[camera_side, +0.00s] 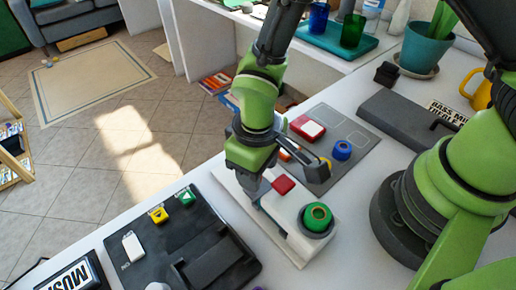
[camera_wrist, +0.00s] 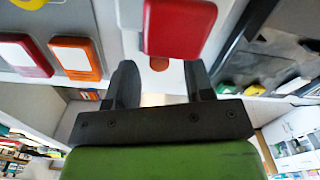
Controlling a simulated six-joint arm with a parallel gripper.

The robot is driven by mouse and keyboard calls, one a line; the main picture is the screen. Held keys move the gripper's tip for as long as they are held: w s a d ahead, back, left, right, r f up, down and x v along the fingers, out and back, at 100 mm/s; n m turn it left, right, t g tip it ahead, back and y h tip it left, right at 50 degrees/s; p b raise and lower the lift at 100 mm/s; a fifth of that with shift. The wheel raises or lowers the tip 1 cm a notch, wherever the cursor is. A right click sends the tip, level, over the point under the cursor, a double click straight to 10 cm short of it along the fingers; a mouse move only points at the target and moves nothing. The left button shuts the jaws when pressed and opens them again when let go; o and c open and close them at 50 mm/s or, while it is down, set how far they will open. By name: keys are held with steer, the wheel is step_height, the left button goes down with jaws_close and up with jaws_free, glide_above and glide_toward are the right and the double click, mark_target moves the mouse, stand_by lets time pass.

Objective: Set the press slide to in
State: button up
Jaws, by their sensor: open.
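A white press unit (camera_side: 279,234) sits at the bench's front edge. A red block (camera_side: 283,184), which looks like its slide, is on top, and a green knob (camera_side: 317,216) in a dark ring stands at its near end. My gripper (camera_side: 262,188) is low over the unit, just left of the red block; its fingertips are hard to make out there. In the wrist view my gripper (camera_wrist: 161,75) is open, with nothing clearly between its fingers. The red block (camera_wrist: 180,28) appears just beyond the fingertips; I cannot tell if they touch it.
A grey board (camera_side: 366,131) with a red-and-white block (camera_side: 307,127) and a blue knob (camera_side: 342,150) lies behind. A black panel (camera_side: 165,240) with yellow and green buttons is at left. A dark grey case (camera_side: 405,119) lies to the right.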

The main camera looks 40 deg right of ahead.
step_height(320, 180, up, 8)
steer(key=shift+r, duration=0.25)
steer(key=shift+r, duration=0.1)
steer(key=s+d+r+m+t+y, duration=0.1)
steer(key=s+d+r+m+t, duration=0.2)
steer(key=s+d+r, duration=0.2)
steer(key=s+d+r+m+t+y, duration=0.1)
steer(key=s+d+r+m+t, duration=0.3)
steer(key=d+r, duration=0.5)
step_height(320, 180, up, 4)
steer(key=shift+s+d+f+m, duration=0.2)
steer(key=shift+s+m, duration=0.1)
steer(key=shift+s, duration=0.15)
stand_by(1.7)
